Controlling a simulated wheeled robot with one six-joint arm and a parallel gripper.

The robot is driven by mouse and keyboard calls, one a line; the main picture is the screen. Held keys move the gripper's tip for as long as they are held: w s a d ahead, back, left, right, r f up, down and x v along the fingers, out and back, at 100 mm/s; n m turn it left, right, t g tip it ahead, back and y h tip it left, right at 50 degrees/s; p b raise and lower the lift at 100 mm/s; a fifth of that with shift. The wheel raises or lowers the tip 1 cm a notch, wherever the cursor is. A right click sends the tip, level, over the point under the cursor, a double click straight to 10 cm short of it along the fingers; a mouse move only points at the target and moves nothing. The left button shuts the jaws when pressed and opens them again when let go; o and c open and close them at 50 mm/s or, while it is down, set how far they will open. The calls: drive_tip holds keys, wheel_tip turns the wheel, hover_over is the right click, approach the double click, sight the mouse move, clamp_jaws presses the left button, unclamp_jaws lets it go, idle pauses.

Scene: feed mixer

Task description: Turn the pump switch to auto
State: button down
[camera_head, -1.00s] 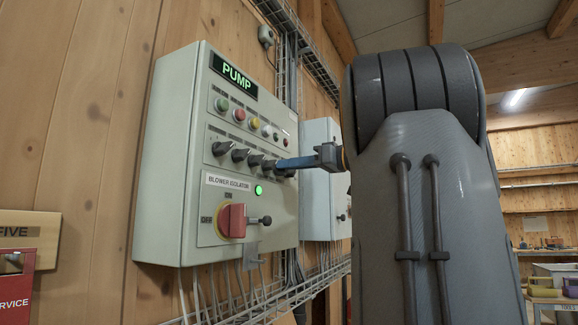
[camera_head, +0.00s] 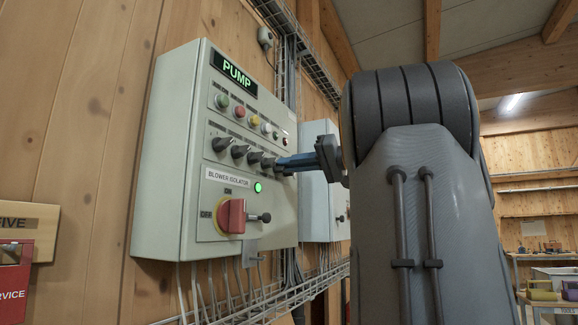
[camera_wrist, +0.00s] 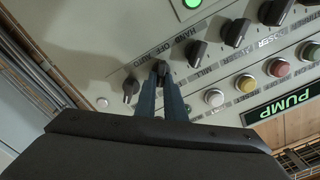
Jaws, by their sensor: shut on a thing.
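The control panel (camera_head: 165,165) is a pale grey box on the wooden wall, with a lit green PUMP sign (camera_head: 233,73) at its top. A row of black rotary switches (camera_head: 240,152) crosses its middle. My gripper (camera_wrist: 160,72) has its blue fingers closed on a black switch knob (camera_wrist: 162,68) near the row's end, beside lettering HAND, OFF, AUTO. In the head view my gripper (camera_head: 282,162) reaches the row's right end from the right. The fingers hide much of the held knob, so I cannot tell which position it points to.
A smaller black switch (camera_wrist: 130,88) sits close beside the held one. Coloured buttons (camera_head: 239,112) line the panel above, and a red isolator handle (camera_head: 232,216) sits below with a lit green lamp (camera_head: 257,187). A second grey cabinet (camera_head: 318,190) stands behind.

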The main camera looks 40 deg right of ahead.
drive_tip(key=shift+m, duration=0.6)
drive_tip(key=c, duration=1.8)
unclamp_jaws()
drive_tip(key=shift+c, duration=0.2)
drive_tip(key=shift+d, duration=0.1)
drive_tip(key=b+v, duration=0.2)
drive_tip(key=v, duration=0.5)
drive_tip(key=shift+s, duration=0.4)
drive_tip(key=shift+d+f, duration=0.1)
